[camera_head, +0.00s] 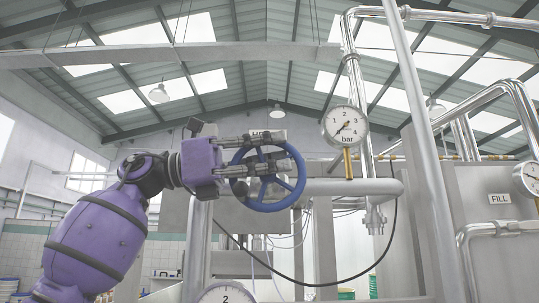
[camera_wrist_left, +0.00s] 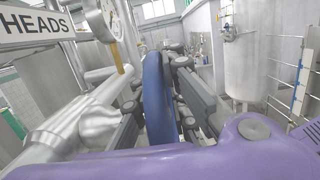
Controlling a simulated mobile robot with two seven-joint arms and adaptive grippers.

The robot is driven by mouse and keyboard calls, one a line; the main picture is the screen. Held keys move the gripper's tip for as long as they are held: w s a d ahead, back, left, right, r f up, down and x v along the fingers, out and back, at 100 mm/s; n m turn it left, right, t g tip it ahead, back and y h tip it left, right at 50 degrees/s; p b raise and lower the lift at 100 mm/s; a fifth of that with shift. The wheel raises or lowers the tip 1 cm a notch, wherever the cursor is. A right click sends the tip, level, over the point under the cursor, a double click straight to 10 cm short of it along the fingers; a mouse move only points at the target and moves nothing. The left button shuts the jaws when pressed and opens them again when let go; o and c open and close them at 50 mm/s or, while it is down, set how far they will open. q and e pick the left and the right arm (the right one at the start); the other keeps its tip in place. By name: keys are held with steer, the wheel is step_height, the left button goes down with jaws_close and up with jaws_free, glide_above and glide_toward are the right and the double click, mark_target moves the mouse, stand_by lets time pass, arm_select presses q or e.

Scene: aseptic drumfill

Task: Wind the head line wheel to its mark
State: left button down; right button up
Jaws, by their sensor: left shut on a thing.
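The blue head line wheel (camera_head: 268,204) stands in the middle of the head view, on the end of a horizontal steel pipe. In the left wrist view the blue rim (camera_wrist_left: 158,95) runs between the two dark fingers of the gripper (camera_wrist_left: 165,100). A round gauge marked in bar (camera_head: 345,127) stands right of the wheel, with its needle pointing to the lower left. A mark on the wheel cannot be made out. My right gripper is not in view.
A HEADS sign (camera_wrist_left: 38,27) shows in the wrist view, partly cut off. A FILL plate (camera_head: 499,198) is on the panel at right. A slanted steel post (camera_head: 425,150), a hanging black cable (camera_head: 330,282) and a lower gauge (camera_head: 226,294) surround the wheel. A steel tank (camera_wrist_left: 242,60) stands farther back.

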arm_select(q)
steer(key=shift+d+f+y, duration=0.1)
steer(key=shift+d+y, duration=0.2)
steer(key=shift+y, duration=0.8)
steer(key=shift+d+y, duration=0.25)
steer(key=shift+y, duration=0.85)
